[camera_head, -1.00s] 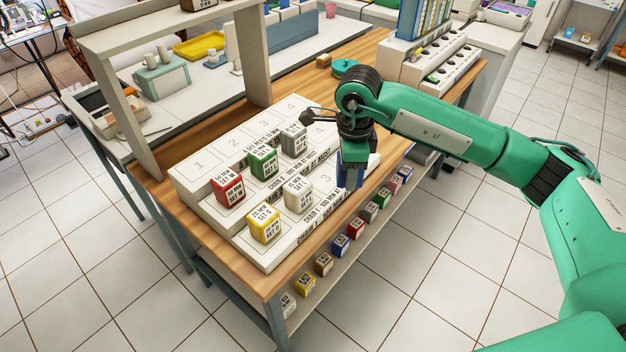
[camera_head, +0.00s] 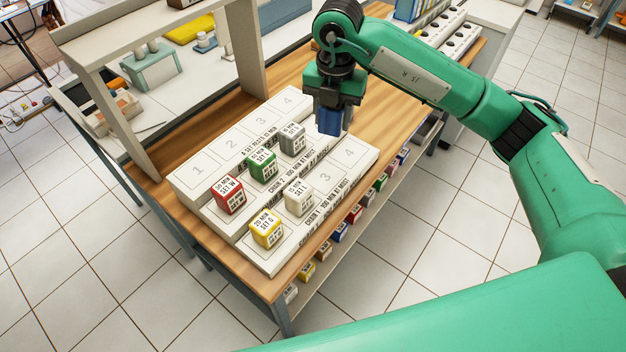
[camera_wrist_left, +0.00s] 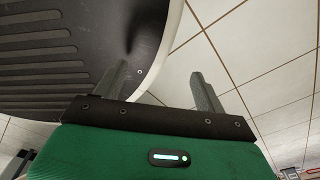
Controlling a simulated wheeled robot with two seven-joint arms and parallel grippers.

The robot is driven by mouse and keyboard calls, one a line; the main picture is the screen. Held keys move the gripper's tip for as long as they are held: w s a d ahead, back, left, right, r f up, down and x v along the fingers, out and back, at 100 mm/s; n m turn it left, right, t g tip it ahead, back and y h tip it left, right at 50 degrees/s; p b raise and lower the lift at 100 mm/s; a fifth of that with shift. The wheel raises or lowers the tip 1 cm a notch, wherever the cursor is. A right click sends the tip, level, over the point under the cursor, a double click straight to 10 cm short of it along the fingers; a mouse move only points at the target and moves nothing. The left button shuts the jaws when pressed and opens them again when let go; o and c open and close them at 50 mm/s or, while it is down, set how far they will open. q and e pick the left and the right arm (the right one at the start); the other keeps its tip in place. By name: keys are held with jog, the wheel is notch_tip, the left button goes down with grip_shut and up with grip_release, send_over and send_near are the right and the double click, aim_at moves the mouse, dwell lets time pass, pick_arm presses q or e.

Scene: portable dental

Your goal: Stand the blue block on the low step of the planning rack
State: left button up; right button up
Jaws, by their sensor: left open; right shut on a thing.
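The blue block (camera_head: 330,121) hangs from my right gripper (camera_head: 332,104), which is shut on it. In the head view it appears above the far right end of the planning rack (camera_head: 186,178), apart from the steps. The rack's low step (camera_head: 326,178) is the front one; its spots 3 and 4 are bare. A yellow block (camera_head: 267,229) and a white block (camera_head: 299,198) stand on its nearer spots. My left gripper (camera_wrist_left: 162,88) is open and empty in the left wrist view, away from the rack.
Red (camera_head: 228,195), green (camera_head: 262,164) and grey (camera_head: 292,138) blocks stand on the middle step. The back step is bare. Several coloured blocks sit on a shelf (camera_head: 312,287) under the wooden table edge. A beige upright (camera_head: 243,48) rises behind the rack.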

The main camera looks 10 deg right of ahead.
aim_at(326, 177)
jog(key=m, duration=0.1)
jog(key=w+r+m, duration=0.1)
jog(key=m, duration=0.1)
jog(key=shift+a+r+p, duration=0.15)
jog(key=shift+r+p, duration=0.15)
jog(key=shift+p, duration=0.05)
jog(key=shift+w+f+m, duration=0.1)
jog(key=shift+m, duration=0.2)
notch_tip(326, 177, down, 20)
jog(key=p, duration=0.4)
pick_arm(q)
jog(key=r, duration=0.1)
jog(key=s+r, duration=0.1)
jog(key=r, duration=0.1)
jog(key=shift+s+a+r, duration=0.25)
jog(key=shift+a+r, duration=0.1)
pick_arm(e)
jog(key=o, duration=0.7)
pick_arm(q)
jog(key=shift+f, duration=0.1)
